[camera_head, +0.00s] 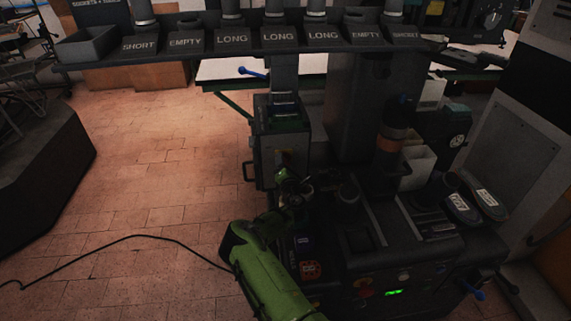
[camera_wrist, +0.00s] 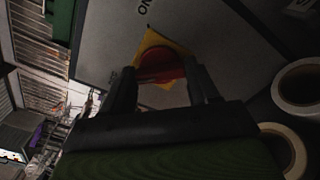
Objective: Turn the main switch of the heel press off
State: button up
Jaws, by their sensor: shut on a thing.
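The main switch (camera_wrist: 158,66) is a red knob on a yellow plate (camera_wrist: 149,42), set on a grey panel, in the wrist view. Lettering that looks like "ON" is printed on the panel near the plate. My gripper (camera_wrist: 165,82) has its two dark fingers on either side of the red knob and is shut on it. In the head view my green arm reaches up to the grey switch box (camera_head: 265,165) on the heel press (camera_head: 365,240). There my gripper (camera_head: 285,172) is at the front of the box, and the knob is mostly hidden.
A dark shelf (camera_head: 240,47) with labelled holders runs above the press. The control panel with a green display (camera_head: 396,292) is right of my arm. Pale tape rolls (camera_wrist: 298,82) lie close at the right of the wrist view. Open tiled floor (camera_head: 150,190) lies to the left.

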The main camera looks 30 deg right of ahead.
jog(key=shift+n, duration=0.6)
jog(key=o, duration=1.1)
jog(key=shift+c, duration=0.2)
jog(key=shift+s, duration=0.1)
jog(key=p+v, duration=0.1)
jog(key=v, duration=1.4)
jog(key=shift+s+a, duration=0.2)
jog(key=shift+s, duration=0.05)
